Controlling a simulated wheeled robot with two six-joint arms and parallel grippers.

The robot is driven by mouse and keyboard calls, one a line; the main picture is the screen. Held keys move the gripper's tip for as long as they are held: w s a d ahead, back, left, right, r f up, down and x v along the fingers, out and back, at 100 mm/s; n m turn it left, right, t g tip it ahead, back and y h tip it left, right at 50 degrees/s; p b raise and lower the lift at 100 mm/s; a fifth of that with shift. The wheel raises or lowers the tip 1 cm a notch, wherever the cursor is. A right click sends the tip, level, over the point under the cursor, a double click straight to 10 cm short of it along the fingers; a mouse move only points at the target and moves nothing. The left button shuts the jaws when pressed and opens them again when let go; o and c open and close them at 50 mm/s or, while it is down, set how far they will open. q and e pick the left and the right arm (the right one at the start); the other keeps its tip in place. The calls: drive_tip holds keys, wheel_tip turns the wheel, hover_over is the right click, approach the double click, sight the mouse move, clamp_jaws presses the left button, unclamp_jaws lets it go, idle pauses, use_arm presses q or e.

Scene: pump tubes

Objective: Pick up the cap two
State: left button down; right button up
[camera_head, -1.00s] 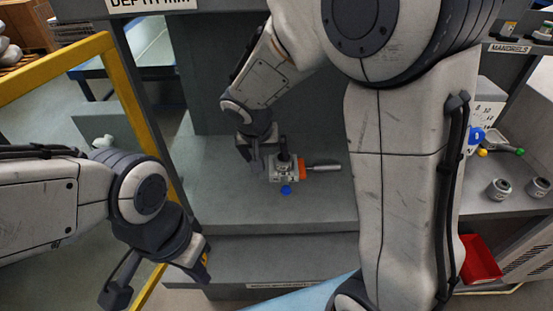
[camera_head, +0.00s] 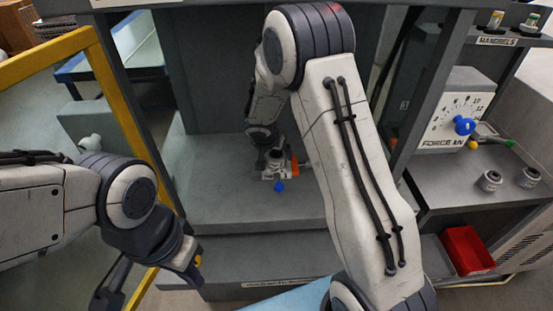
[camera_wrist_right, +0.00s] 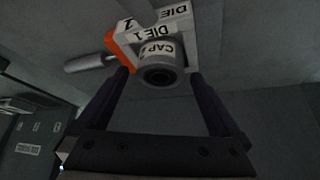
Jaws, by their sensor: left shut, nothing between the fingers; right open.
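The grey round cap (camera_wrist_right: 158,66), with "CAP" on its label and a dark round opening, sits at the die block (camera_wrist_right: 152,28) marked DIE 1 and DIE 2. The label's number is hard to read. My right gripper (camera_wrist_right: 158,80) is open in the wrist view, one dark finger on each side of the cap. Contact cannot be told. In the head view my right gripper (camera_head: 262,160) is low over the shelf beside the small die assembly (camera_head: 272,173), partly hiding it. My left gripper (camera_head: 192,266) is shut and empty, apart at lower left.
An orange part (camera_head: 294,165) and a blue knob (camera_head: 279,186) are at the die assembly. A force dial (camera_head: 452,118), small grey cylinders (camera_head: 489,181) and a red bin (camera_head: 467,251) stand right. A yellow frame (camera_head: 115,85) is left. The grey shelf's (camera_head: 225,205) front is clear.

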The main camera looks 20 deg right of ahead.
drive_tip(key=shift+x, duration=1.05)
drive_tip(key=c, duration=1.5)
clamp_jaws()
drive_tip(key=shift+r, duration=0.15)
